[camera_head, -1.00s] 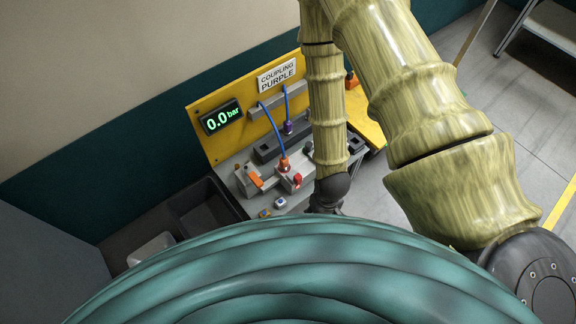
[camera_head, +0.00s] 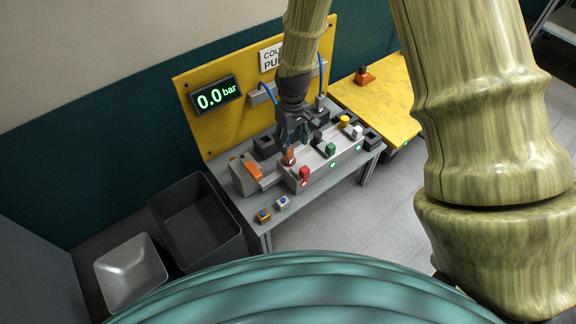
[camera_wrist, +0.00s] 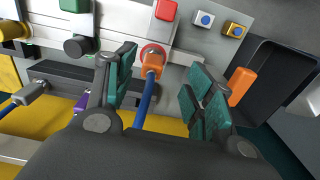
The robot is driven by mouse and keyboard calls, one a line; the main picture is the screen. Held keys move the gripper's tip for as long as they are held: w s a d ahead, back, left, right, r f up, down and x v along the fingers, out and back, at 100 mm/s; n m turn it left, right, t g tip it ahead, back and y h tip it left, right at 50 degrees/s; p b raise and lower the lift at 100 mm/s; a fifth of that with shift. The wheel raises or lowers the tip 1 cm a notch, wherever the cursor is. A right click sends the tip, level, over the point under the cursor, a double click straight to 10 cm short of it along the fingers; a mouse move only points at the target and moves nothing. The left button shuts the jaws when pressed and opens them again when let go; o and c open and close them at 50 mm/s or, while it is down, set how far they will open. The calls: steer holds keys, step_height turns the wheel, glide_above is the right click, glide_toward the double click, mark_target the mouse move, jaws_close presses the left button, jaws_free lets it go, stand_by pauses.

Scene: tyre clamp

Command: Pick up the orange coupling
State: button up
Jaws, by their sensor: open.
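The orange coupling (camera_wrist: 152,66) sits in a red-ringed port on the bench fixture, with a blue hose (camera_wrist: 144,106) running from it. In the head view the coupling (camera_head: 289,157) shows just below my gripper (camera_head: 290,132), partly hidden by it. In the wrist view my gripper (camera_wrist: 161,68) is open, its teal-padded fingers on either side of the coupling. The coupling lies nearer the left finger. I see a gap to the right finger; I cannot tell whether the left one touches.
An orange lever (camera_wrist: 241,86) lies just right of the right finger; a red knob (camera_wrist: 166,10) is near the port. A purple coupling (camera_wrist: 81,104) is left. The gauge (camera_head: 216,95) reads 0.0 bar. A dark bin (camera_head: 197,222) stands left of the bench (camera_head: 262,228).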

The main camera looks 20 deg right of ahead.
mark_target(288, 157)
steer(key=shift+w+a+r+b, duration=0.1)
steer(key=shift+w+r+b, duration=0.2)
steer(key=shift+w+b, duration=0.3)
steer(key=shift+w+a+r+b, duration=0.1)
steer(key=shift+w+r+b, duration=0.25)
steer(key=shift+w, duration=0.4)
step_height(288, 157, down, 11)
steer(key=b, duration=0.4)
steer(key=shift+s+d+r, duration=0.1)
steer(key=shift+r, duration=0.1)
steer(key=c, duration=1.2)
